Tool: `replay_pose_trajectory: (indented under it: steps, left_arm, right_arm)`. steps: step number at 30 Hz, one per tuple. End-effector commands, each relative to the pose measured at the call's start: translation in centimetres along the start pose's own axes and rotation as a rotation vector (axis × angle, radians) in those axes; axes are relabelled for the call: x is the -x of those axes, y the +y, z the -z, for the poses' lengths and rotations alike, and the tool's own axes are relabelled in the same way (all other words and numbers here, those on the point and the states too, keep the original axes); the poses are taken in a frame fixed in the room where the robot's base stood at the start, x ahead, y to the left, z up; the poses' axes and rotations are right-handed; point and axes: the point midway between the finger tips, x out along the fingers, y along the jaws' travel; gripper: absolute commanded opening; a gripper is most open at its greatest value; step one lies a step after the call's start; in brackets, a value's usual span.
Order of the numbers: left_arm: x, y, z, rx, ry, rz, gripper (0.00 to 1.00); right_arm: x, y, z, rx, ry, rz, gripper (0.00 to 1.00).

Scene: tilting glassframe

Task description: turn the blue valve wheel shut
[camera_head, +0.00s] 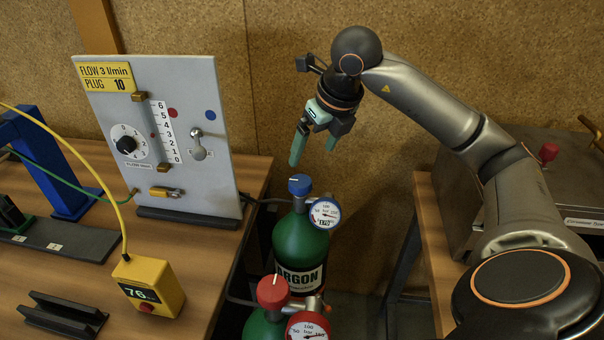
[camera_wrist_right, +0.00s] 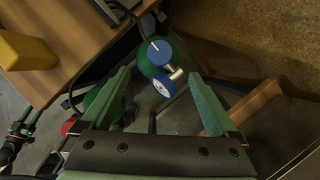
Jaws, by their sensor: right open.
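The blue valve wheel (camera_head: 300,184) sits on top of a green gas cylinder (camera_head: 299,245) labelled ARGON, with a blue-rimmed gauge (camera_head: 325,213) at its right side. A white mark line shows on the wheel. My right gripper (camera_head: 314,148) hangs above the wheel, open and empty, its green fingers pointing down. In the right wrist view the blue wheel (camera_wrist_right: 159,52) lies beyond the fingertips, between them and nearer the left finger. The fingers appear apart from it.
A second cylinder with a red wheel (camera_head: 273,291) and red gauge (camera_head: 308,327) stands in front. A grey panel (camera_head: 165,110) with dial and flow scale stands on the left table. A yellow box (camera_head: 147,287) reads 76. A wooden bench (camera_head: 428,215) is at right.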

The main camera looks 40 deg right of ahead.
Motion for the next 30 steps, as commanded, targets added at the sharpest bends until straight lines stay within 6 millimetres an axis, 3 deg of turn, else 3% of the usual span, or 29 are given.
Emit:
replay_pose_trajectory:
  steps: [9,15,21,29,30]
  left_arm:
    - [0.1,0.0,-0.1,0.0,-0.003,0.001,0.5]
    - [0.2,0.0,0.0,-0.001,-0.004,0.001,0.5]
    - [0.3,-0.1,0.1,-0.002,-0.004,0.001,0.5]
    - [0.3,-0.1,0.0,-0.002,-0.005,0.001,0.5]
    - [0.3,0.0,0.0,-0.002,-0.005,0.001,0.5]
  right_arm:
    - [-6.6,0.0,0.1,0.0,0.006,-0.001,0.94]
    - [-9.6,0.0,0.0,-0.001,0.003,-0.002,0.94]
    - [-10.8,0.0,0.0,0.0,0.0,0.0,0.94]
    - [-10.8,0.0,0.0,0.0,0.0,0.0,0.94]
    - [-10.8,0.0,0.0,0.0,0.0,0.0,0.9]
